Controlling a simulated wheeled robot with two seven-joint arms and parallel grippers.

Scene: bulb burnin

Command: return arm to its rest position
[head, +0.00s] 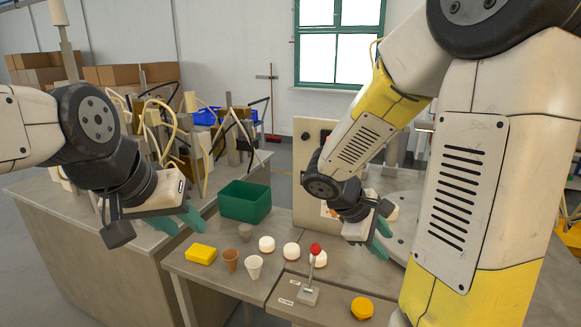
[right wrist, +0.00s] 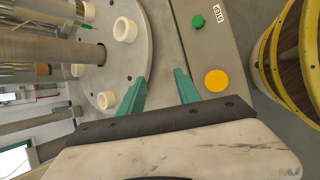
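My left gripper (head: 180,219) hangs at the left in the head view, over the edge of the left bench near the yellow block. Its teal fingers look apart, with nothing seen between them. My right gripper (head: 379,240) is at the right in the head view, beside the round grey disc (head: 404,228). In the right wrist view its two teal fingers (right wrist: 160,90) are spread and empty. White ring-shaped sockets (right wrist: 125,29) stand on the disc there. My right arm hides part of the bench and disc in the head view.
The front bench holds a yellow block (head: 201,254), a brown cup (head: 230,260), a white cup (head: 253,266), several white round pieces (head: 291,251), a red-knobbed lever (head: 315,250) and a yellow button (head: 362,308). A green bin (head: 244,201) stands behind. Cluttered racks fill the left bench.

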